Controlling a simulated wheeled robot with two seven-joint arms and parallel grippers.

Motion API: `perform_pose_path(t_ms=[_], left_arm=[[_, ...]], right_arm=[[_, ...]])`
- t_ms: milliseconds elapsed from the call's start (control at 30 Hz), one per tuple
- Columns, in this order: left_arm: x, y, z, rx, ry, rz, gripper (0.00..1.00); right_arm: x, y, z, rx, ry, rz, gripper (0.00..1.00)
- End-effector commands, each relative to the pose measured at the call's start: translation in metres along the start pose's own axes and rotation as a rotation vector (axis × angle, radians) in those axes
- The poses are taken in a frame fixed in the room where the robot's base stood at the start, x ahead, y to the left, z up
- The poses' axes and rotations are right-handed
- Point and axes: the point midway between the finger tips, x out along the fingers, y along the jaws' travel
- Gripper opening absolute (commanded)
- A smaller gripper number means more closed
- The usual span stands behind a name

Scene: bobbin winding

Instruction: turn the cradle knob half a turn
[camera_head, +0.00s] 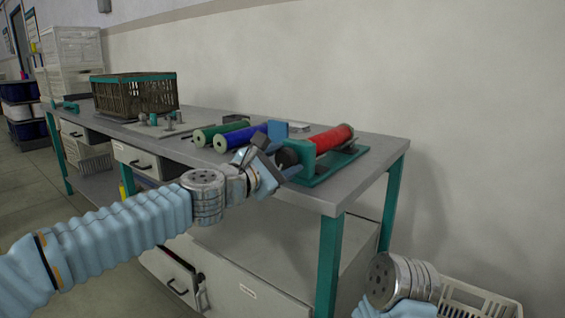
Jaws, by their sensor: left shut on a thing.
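A teal cradle (330,166) stands at the right end of the workbench and carries a red bobbin (331,139) lying on its side. The dark round cradle knob (287,157) is at the cradle's left end, partly covered by my gripper. My left gripper (279,165) reaches in from the left and is shut on the knob. The exact finger contact is too small to see clearly. Part of my right arm shows at the bottom right, but its gripper is not in view.
A green bobbin (221,132) and a blue bobbin (241,137) lie left of the cradle. A brown crate (134,97) stands farther left on the workbench (330,193). A white basket (470,298) is at the lower right. A wall runs behind the bench.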

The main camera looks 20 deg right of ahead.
Motion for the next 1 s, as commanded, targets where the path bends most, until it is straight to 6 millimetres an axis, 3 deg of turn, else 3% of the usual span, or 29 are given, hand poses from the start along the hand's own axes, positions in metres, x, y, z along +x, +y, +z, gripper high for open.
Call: perform_pose_path(t_ms=[500, 1000], left_arm=[[0.0001, 0.0013, -0.0003, -0.348, 0.0, 0.001, 0.25], [0.0001, 0.0015, -0.0005, -0.419, 0.0, 0.001, 0.25]], right_arm=[[0.0011, 0.0002, 0.0001, 0.0, 0.0, 0.0, 0.86], [0.0012, 0.0003, 0.0001, 0.0, 0.0, 0.0, 0.86]])
